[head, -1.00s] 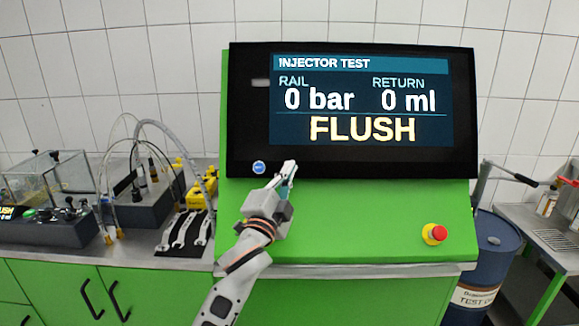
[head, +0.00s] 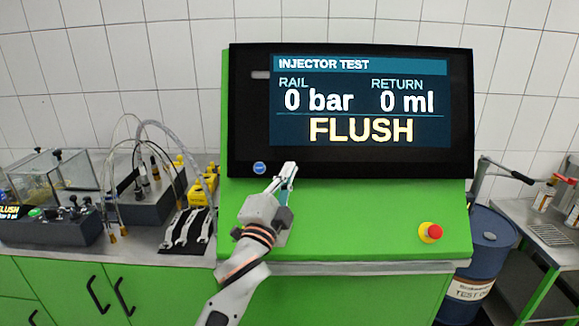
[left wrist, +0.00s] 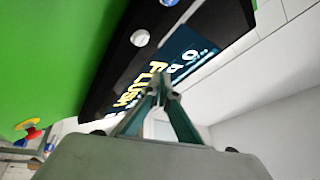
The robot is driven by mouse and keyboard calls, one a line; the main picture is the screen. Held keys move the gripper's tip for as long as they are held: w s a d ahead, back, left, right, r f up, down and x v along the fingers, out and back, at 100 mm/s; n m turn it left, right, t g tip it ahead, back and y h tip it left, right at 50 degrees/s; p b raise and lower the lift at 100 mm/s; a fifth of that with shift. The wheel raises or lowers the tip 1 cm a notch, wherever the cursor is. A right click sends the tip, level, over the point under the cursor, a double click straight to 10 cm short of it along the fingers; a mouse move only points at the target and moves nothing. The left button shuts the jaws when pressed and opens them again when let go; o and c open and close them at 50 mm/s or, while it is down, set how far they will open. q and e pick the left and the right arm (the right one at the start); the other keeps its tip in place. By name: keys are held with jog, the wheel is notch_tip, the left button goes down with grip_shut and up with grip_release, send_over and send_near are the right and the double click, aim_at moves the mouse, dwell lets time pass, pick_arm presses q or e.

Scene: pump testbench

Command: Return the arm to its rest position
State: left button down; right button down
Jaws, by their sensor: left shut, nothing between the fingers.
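My left gripper (head: 288,172) is shut and empty in the head view. The screen reads INJECTOR TEST, 0 bar, 0 ml and FLUSH. My right gripper is in neither view.
A red emergency knob (head: 430,232) sits on the bench's sloped green front (head: 360,215). Wrenches (head: 187,230) lie on the counter at left, near yellow parts (head: 203,188) and hoses. A blue drum (head: 488,245) stands at right.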

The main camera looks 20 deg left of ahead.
pick_arm(q)
jog(key=shift+f, duration=0.1)
dwell(0.4)
jog(key=s+f+n+g+h, duration=0.1)
jog(key=s+f+n+g, duration=0.3)
jog(key=f, duration=0.9)
jog(key=s+f+g, duration=0.1)
jog(key=s+f, duration=0.4)
jog(key=f, duration=0.8)
jog(key=s+a+f+n+g+h, duration=0.1)
jog(key=s+f+n+g, duration=0.4)
jog(key=s+f, duration=1.5)
jog(key=shift+s+f+n+g, duration=0.25)
jog(key=shift+s+n+g, duration=0.05)
jog(key=shift+s, duration=0.2)
